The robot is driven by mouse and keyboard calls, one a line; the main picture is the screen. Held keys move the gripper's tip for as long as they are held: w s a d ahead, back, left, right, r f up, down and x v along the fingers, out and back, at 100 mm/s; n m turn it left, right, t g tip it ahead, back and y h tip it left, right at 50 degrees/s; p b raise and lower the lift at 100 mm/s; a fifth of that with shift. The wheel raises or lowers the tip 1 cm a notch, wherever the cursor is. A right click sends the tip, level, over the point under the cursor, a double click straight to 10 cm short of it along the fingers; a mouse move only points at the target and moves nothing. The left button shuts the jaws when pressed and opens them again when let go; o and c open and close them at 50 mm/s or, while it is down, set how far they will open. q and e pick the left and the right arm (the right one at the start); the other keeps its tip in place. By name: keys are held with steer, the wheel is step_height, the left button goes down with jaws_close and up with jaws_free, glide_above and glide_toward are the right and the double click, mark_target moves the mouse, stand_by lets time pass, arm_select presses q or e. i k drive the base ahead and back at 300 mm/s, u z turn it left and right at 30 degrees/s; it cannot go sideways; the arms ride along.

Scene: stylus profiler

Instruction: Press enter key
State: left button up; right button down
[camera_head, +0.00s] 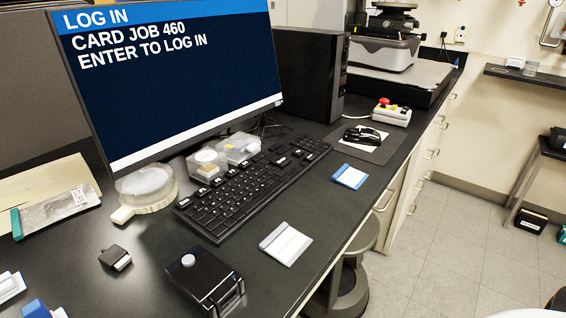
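A black keyboard (245,196) lies on the dark bench in front of the monitor, running from lower left to upper right. Its keys are small, and I cannot single out the enter key among them. The monitor (165,85) is lit and reads "LOG IN", "CARD JOB 460", "ENTER TO LOG IN". Neither of my grippers shows in the head view, and nothing covers the keyboard.
A black box with a round button (200,277), a white card (285,243) and a blue-edged card (350,176) lie near the bench's front edge. Clear containers (238,148) stand behind the keyboard. A mouse (362,135) and a control box with a red button (391,112) are farther right.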

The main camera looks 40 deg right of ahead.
mark_target(281, 162)
steer(key=k, duration=0.45)
steer(key=u, duration=2.65)
steer(key=k, duration=1.8)
steer(key=z, duration=1.65)
